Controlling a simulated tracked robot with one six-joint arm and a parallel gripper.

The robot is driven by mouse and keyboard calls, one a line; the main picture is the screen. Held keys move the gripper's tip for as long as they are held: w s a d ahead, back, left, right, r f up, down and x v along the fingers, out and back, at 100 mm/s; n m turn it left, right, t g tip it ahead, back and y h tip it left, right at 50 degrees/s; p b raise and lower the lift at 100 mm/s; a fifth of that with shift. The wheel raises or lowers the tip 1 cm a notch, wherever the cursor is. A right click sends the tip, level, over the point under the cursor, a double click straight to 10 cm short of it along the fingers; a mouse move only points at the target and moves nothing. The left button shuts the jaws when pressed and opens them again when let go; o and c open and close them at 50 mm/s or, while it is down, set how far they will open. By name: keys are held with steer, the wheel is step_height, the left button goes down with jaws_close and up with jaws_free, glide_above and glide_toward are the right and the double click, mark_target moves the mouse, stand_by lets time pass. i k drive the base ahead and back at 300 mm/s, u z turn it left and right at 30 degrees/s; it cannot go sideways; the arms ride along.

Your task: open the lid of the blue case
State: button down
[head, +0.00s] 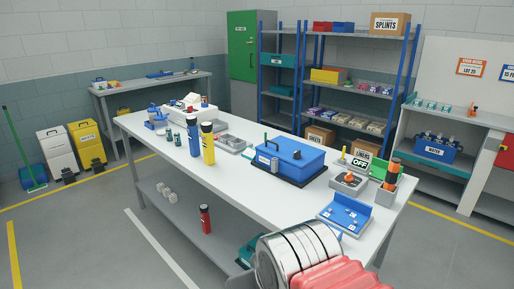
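The blue case (290,155) sits on the white workbench (230,168), on a dark base plate, right of the bench's middle. Its lid looks shut. A silver ringed and red ribbed part, probably my arm, fills the bottom of the head view, in front of the bench's near edge and apart from the case in the picture. My gripper's fingers do not show.
A blue flashlight (194,137) and a yellow one (208,143) stand left of the case. To its right are a grey switch box (348,182), a holder with orange-handled tools (386,188) and a blue tray (344,214).

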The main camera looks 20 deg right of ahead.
mark_target(281, 147)
steer(key=i, duration=1.35)
steer(key=u, duration=1.05)
